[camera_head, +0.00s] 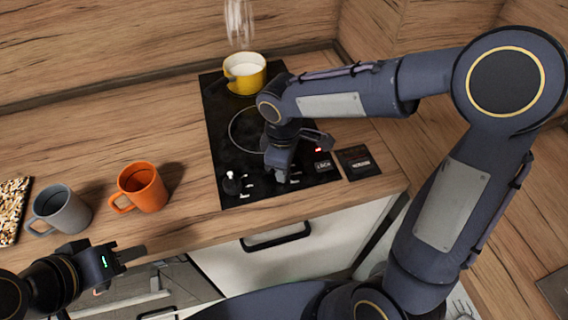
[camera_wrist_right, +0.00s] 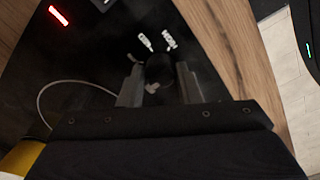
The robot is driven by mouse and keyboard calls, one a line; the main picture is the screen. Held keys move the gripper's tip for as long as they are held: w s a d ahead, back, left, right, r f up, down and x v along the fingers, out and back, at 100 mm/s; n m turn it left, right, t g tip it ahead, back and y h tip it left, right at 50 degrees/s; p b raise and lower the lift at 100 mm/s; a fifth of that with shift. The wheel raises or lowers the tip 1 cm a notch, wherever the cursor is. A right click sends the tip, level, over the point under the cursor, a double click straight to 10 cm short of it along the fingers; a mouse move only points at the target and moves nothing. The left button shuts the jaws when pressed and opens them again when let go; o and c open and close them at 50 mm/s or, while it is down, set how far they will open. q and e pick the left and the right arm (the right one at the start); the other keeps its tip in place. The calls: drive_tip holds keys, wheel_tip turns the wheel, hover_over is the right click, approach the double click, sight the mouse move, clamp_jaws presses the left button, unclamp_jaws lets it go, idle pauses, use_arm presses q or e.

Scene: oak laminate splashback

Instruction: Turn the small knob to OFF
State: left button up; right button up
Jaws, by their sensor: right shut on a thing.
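The black cooktop (camera_head: 222,135) is set in the wooden counter, with control knobs along its front edge. My right gripper (camera_head: 282,172) reaches down to the front middle of the cooktop. In the right wrist view its two fingers (camera_wrist_right: 160,85) are closed on the sides of a dark knob (camera_wrist_right: 158,68), with a pale mark at its lower edge. White labels (camera_wrist_right: 157,41) lie just beyond the knob, too small to read. Another knob (camera_head: 232,184) stands at the cooktop's front left, apart from the gripper. My left gripper (camera_head: 130,254) is over the counter's front edge, touching nothing visible; its finger gap is unclear.
A yellow pot (camera_head: 245,75) with pale contents stands on the back burner, steam above it. An orange mug (camera_head: 145,188) and a grey mug (camera_head: 62,209) stand left. A red light (camera_head: 318,149) glows at the cooktop's right. A drawer handle (camera_head: 276,237) is below.

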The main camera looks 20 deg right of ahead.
drive_tip(key=o, duration=1)
drive_tip(key=shift+c, duration=0.2)
drive_tip(key=shift+r, duration=0.1)
drive_tip(key=r, duration=0.7)
drive_tip(key=shift+s+a+r, duration=0.1)
drive_tip(key=shift+s+r, duration=0.1)
drive_tip(key=shift+r, duration=0.1)
